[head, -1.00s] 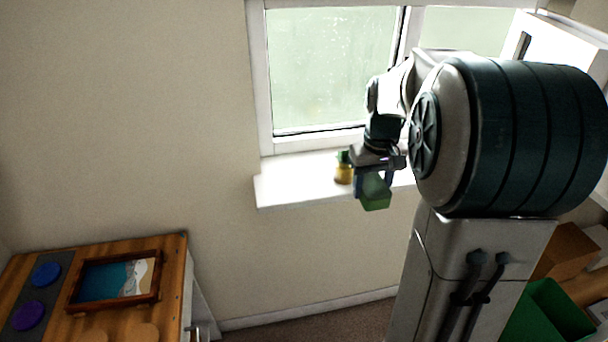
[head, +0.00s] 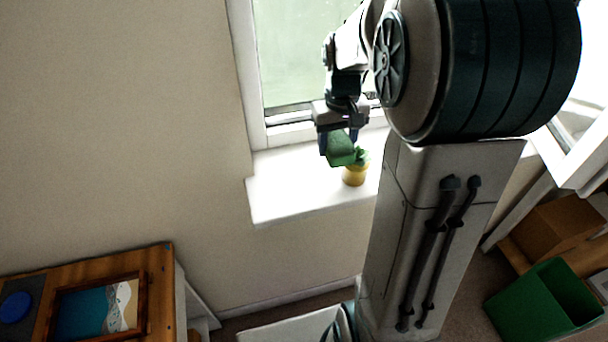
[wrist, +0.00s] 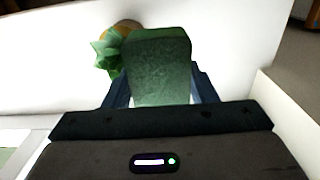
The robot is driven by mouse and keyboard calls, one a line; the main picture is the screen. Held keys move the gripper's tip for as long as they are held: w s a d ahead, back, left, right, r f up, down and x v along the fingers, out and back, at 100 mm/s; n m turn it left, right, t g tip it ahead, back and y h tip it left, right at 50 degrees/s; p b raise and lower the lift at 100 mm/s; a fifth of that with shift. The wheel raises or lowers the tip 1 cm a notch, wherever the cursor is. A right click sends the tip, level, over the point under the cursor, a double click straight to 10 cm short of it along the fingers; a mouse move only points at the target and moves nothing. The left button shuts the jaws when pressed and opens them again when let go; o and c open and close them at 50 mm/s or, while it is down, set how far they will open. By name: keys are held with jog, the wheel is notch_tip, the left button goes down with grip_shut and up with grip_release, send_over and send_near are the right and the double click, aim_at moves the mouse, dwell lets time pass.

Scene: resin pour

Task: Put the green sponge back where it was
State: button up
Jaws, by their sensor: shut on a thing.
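The green sponge (head: 340,148) is a block held between the fingers of my gripper (head: 338,138). My gripper is shut on it above the white windowsill (head: 285,192). In the wrist view the sponge (wrist: 160,65) fills the space between the two dark blue fingers, with the white sill surface behind it. Whether the sponge touches the sill cannot be told.
A small green plant in a yellow pot (head: 355,175) stands on the sill close beside the sponge; its leaves (wrist: 106,52) show left of the sponge in the wrist view. The sill's left part is clear. A window (head: 300,60) rises behind. A wooden table with a framed seascape (head: 97,308) is lower left, a green bin (head: 530,312) lower right.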

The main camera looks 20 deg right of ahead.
jog(key=p, duration=0.1)
send_over(306, 189)
notch_tip(306, 189, down, 4)
jog(key=shift+f, duration=0.5)
jog(key=shift+f+p, duration=0.65)
jog(key=shift+f, duration=1.2)
jog(key=shift+f, duration=0.15)
jog(key=o, duration=0.9)
jog(key=shift+o, duration=0.2)
